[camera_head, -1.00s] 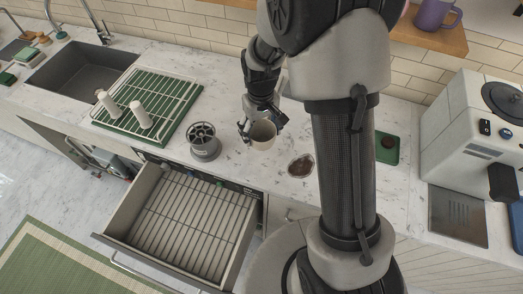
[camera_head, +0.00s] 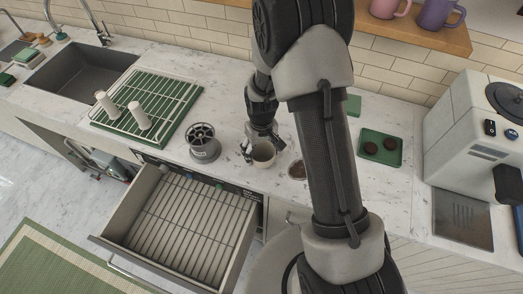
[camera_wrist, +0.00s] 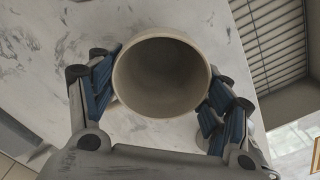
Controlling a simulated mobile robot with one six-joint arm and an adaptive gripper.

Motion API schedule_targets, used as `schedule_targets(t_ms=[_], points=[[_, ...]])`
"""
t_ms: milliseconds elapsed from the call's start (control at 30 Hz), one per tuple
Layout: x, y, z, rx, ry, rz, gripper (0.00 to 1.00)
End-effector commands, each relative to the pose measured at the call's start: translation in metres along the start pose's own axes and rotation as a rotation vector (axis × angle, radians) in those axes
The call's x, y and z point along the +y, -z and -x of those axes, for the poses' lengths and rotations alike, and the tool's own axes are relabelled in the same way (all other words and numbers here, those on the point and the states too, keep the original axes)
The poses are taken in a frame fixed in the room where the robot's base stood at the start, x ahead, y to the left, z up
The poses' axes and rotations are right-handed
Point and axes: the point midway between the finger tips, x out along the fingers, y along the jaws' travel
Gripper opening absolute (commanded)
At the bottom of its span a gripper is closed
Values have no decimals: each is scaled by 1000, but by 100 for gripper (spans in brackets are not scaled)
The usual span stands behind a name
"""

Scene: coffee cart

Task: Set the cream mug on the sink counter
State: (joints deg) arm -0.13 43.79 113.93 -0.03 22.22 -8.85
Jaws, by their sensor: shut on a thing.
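The cream mug (camera_head: 264,155) is upright at the front part of the marble counter, right of the grey round holder. My gripper (camera_head: 259,146) is shut on it, with blue-padded fingers on two opposite sides. The wrist view looks into the mug (camera_wrist: 160,75), which appears empty. I cannot tell whether its base touches the counter. The sink counter (camera_head: 225,110) is pale marble, with the grey sink (camera_head: 82,72) at its far left.
A green mat with a white rack (camera_head: 165,90) lies left of the grey holder (camera_head: 204,146). An open drawer (camera_head: 180,228) juts out below. A green tray (camera_head: 381,161) and white machine (camera_head: 470,135) are further right.

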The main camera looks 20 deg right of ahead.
Motion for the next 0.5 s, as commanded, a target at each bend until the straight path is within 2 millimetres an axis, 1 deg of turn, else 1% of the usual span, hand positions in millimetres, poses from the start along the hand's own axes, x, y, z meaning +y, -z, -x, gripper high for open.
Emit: schedule_targets(t_ms=[133, 167, 433, 500], points=[[0, 0, -4, 0, 0, 0, 38], [0, 0, -4, -1, 0, 0, 74], [0, 0, -3, -1, 0, 0, 92], [0, 0, -3, -1, 0, 0, 92]])
